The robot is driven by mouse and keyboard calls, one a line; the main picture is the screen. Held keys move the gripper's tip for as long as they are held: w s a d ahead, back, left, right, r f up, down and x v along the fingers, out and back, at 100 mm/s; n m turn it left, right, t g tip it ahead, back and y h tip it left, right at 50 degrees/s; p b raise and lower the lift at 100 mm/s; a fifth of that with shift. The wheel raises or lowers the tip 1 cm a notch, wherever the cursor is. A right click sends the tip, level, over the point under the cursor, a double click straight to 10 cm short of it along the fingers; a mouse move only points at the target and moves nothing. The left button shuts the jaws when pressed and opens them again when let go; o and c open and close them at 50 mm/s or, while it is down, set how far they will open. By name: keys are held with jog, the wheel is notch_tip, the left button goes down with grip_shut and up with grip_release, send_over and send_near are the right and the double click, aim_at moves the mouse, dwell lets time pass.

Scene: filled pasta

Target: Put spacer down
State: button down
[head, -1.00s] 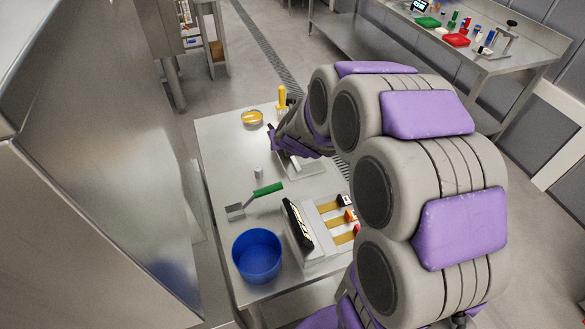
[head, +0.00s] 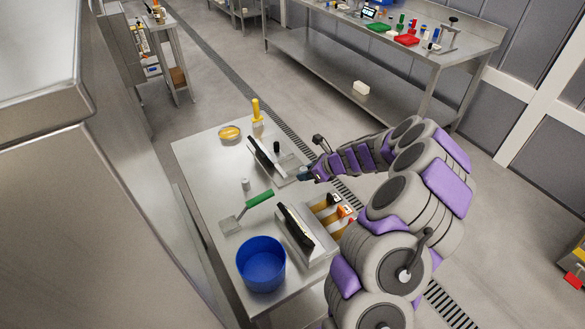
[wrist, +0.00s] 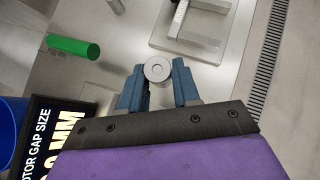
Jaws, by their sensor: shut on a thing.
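My gripper (head: 304,173) is over the right side of the steel table (head: 195,165). In the wrist view its blue fingers (wrist: 158,90) are closed on a round grey spacer (wrist: 158,68) with a small centre hole. The spacer is seen end-on, so its height above the table is hard to tell. In the head view the spacer cannot be made out at the fingertips.
A flat metal stand (wrist: 205,50) with an upright sign (head: 265,160) is close by. A small pale cylinder (head: 245,184), green-handled scraper (head: 259,198), blue bucket (head: 261,265) and black sign (head: 296,228) with slotted rack are nearer. Bare table lies left of centre.

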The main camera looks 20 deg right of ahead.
jog(key=shift+n+g, duration=0.3)
jog(key=shift+n, duration=0.1)
jog(key=d+f, duration=0.1)
jog(key=s+d, duration=0.1)
jog(key=d+f, duration=0.1)
jog(key=shift+s+f, duration=0.3)
jog(key=shift+w+f, duration=0.15)
jog(key=shift+w, duration=0.05)
jog(key=b, duration=0.4)
send_over(286, 164)
jog(key=s+d, duration=0.2)
jog(key=s, duration=0.1)
jog(key=shift+w+f, duration=0.15)
jog(key=shift+f, duration=0.5)
notch_tip(286, 164, down, 4)
jog(key=shift+d+r+b, duration=0.1)
jog(key=shift+r+b, duration=0.05)
jog(key=shift+b, duration=0.35)
jog(key=c, duration=1.1)
grip_release()
jog(key=shift+r, duration=0.1)
